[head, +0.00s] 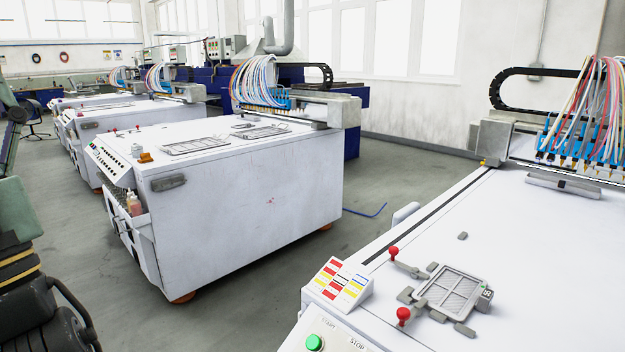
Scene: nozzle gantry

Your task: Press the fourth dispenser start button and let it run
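A green round start button (315,342) sits on the sloped front panel of the nearest white dispenser (540,250), at the bottom of the head view. The word START is printed above it. A STOP label (357,344) is to its right, and any stop button is cut off by the frame edge. More white dispensers stand in a row to the left: one in the middle (245,195) and others further back (130,112). No numbers show, so I cannot tell which is the fourth. My gripper is not in view.
A keypad box (338,284) with red, yellow and blue keys stands above the button. A clamp fixture (452,292) with red-knobbed levers is on the deck. A nozzle gantry (575,150) with coloured hoses spans the right.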

